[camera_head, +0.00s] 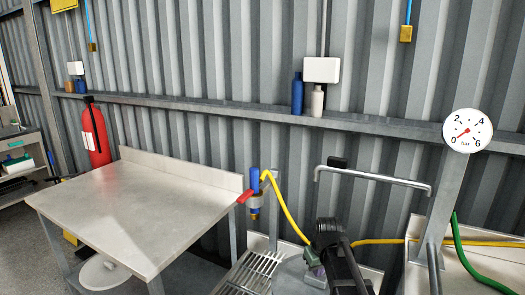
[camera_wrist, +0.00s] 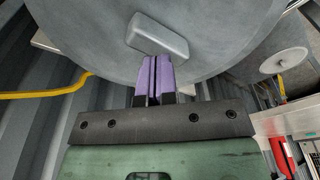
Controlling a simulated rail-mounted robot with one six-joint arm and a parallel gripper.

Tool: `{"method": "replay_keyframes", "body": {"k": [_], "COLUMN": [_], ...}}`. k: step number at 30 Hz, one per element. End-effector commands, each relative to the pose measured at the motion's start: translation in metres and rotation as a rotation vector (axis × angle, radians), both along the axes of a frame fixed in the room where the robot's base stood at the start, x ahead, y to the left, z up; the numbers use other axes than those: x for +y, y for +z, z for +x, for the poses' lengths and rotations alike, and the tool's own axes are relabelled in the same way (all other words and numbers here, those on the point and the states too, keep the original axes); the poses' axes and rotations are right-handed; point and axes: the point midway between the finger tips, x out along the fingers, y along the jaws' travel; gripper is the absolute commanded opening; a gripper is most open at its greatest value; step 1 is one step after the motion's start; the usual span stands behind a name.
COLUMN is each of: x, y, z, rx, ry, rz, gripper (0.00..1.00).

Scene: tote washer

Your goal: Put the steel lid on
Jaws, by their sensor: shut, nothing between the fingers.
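The steel lid (camera_wrist: 90,35) is a large grey disc that fills the top of the wrist view, with a raised, rounded block handle (camera_wrist: 158,36) on it. In the head view a part of the grey disc (camera_head: 288,274) shows at the bottom, partly hidden by my arm. My gripper (camera_wrist: 155,62) has purple fingers, shut together and empty. The fingertips appear just short of the handle in the wrist view; I cannot tell whether they touch it. What lies under the lid is hidden.
A bare steel table (camera_head: 140,205) stands at left, with a white disc (camera_head: 103,272) below it. A slatted rack (camera_head: 252,272), a yellow hose (camera_head: 285,210), a bent steel pipe (camera_head: 375,180) and a pressure gauge (camera_head: 467,131) are near my arm. A red extinguisher (camera_head: 96,135) stands behind the table.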

Motion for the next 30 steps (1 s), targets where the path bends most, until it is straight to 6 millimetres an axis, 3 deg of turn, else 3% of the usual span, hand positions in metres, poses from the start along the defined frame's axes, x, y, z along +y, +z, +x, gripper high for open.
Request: {"method": "replay_keyframes", "body": {"k": [17,25,30], "x": [0.0,0.0,0.0], "y": [-0.016,-0.013,0.005], "z": [0.0,0.0,0.0], "rx": [0.0,0.0,0.0], "ry": [0.0,0.0,0.0], "rz": [0.0,0.0,0.0], "gripper": [0.0,0.0,0.0]}}
